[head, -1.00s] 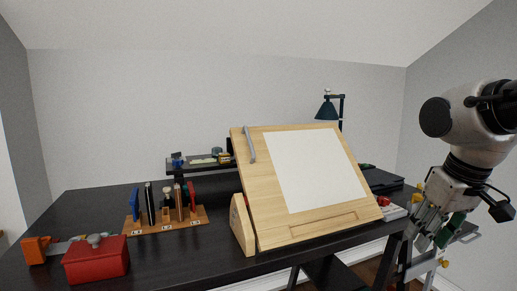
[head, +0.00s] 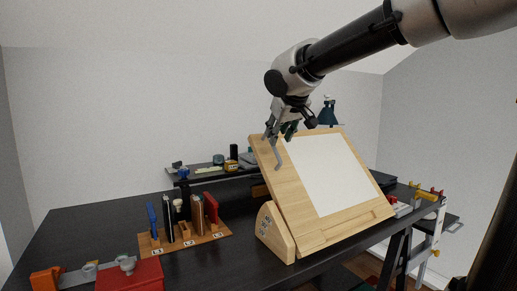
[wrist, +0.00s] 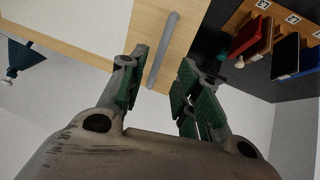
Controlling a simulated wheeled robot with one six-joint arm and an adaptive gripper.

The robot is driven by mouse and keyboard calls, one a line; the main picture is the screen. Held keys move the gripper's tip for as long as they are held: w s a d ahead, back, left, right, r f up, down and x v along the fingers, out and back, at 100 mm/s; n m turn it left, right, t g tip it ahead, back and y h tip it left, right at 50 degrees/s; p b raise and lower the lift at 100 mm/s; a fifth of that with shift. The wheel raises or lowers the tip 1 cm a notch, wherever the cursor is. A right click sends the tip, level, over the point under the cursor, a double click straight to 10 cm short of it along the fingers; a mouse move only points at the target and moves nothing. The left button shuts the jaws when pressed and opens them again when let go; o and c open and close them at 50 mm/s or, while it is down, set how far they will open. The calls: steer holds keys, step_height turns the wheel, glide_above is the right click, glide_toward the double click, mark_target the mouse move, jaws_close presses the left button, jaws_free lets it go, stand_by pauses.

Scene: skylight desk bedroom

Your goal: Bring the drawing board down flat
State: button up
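The drawing board (head: 277,178) is a pale wooden panel with a white sheet (head: 327,170) on it. It stands steeply tilted on the desk. A grey bar-shaped handle or lever (head: 278,154) is at its upper left edge. My gripper (head: 280,135) is at the board's upper left corner, right by the top of this bar. In the wrist view my gripper (wrist: 163,62) has its green-padded fingers spread, with the grey bar (wrist: 164,45) showing in the gap between them. I cannot tell whether the fingers touch the bar.
A wooden wedge with markings (head: 275,232) stands at the board's lower left. A rack of upright items (head: 187,238) and a red box (head: 130,275) are further left on the black desk (head: 85,225). A dark lamp (head: 327,114) stands behind the board.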

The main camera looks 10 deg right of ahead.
mark_target(274, 147)
steer(key=x, duration=0.7)
steer(key=shift+w+f, duration=0.3)
steer(key=shift+w, duration=0.05)
jaws_close()
